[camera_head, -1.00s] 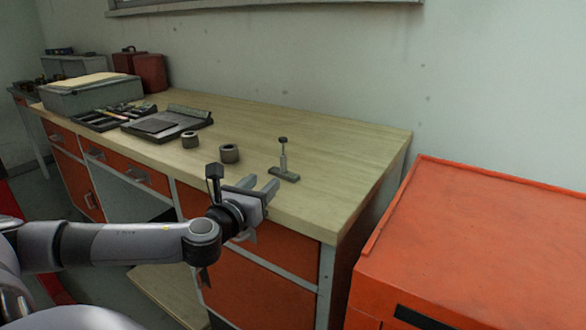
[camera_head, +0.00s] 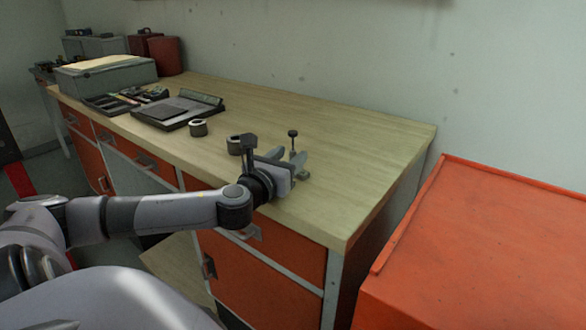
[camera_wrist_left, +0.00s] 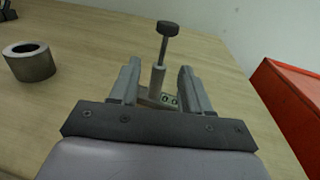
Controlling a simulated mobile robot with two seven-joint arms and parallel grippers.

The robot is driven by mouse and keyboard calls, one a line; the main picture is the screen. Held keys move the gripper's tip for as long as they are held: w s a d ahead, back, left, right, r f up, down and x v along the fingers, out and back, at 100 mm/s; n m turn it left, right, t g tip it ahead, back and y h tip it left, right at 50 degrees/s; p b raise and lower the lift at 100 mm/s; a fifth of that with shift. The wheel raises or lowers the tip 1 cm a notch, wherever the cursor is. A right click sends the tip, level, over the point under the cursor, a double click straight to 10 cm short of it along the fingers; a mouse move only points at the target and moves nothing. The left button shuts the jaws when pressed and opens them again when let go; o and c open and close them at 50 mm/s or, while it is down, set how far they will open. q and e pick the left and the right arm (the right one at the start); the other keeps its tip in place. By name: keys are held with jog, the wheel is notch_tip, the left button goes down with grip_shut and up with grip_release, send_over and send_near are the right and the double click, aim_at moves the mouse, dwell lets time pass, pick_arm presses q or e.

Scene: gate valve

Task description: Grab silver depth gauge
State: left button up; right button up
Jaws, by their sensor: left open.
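The silver depth gauge (camera_wrist_left: 157,80) stands upright on the workbench, with a thin rod, a dark round knob on top and a flat base. In the left wrist view it rises between the two fingers of my left gripper (camera_wrist_left: 157,88), with a gap on each side. In the head view my left gripper (camera_head: 290,158) is open over the bench, and its fingers partly hide the gauge, whose dark knob (camera_head: 293,133) shows above them. The lower part of the gauge is partly hidden. My right gripper is not in view.
A dark tool tray (camera_head: 178,112) and a grey box (camera_head: 105,75) lie farther left. An orange cabinet (camera_head: 490,250) stands at right.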

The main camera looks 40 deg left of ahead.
aim_at(291, 153)
pick_arm(q)
jog(key=shift+x, duration=2.15)
grip_shut()
